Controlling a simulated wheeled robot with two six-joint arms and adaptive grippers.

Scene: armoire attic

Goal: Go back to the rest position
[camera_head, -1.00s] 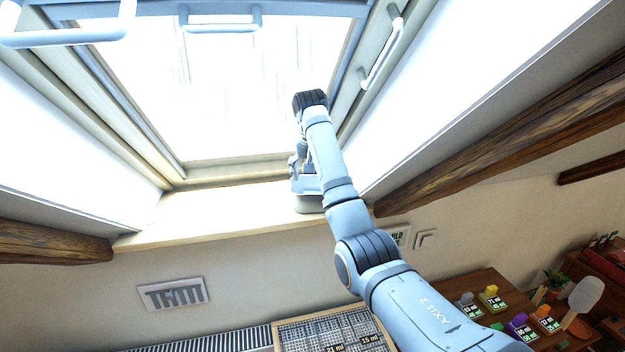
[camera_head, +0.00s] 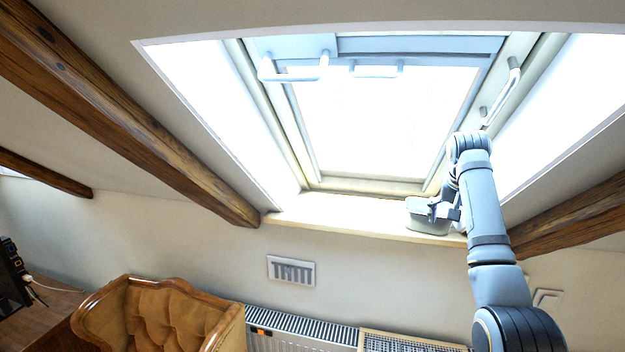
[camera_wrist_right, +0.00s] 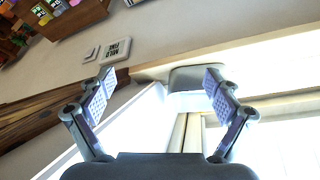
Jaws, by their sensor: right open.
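My right arm reaches up at the right of the head view. My right gripper (camera_head: 438,208) is at the right end of the window sill, next to a small grey-green container (camera_head: 428,226) there. In the right wrist view the gripper (camera_wrist_right: 160,77) has its two fingers spread with nothing held between them. The container (camera_wrist_right: 192,76) shows beyond the right finger, partly hidden by it. I cannot tell from the views whether gripper and container touch. My left gripper is not in view.
The roof window (camera_head: 385,125) has pale handles (camera_head: 502,97) around it. The sill (camera_head: 335,212) is bare left of the container. Below are a wall vent (camera_head: 291,271), a radiator (camera_head: 300,330) and a tufted armchair (camera_head: 165,315). Wooden beams (camera_head: 130,110) slope on both sides.

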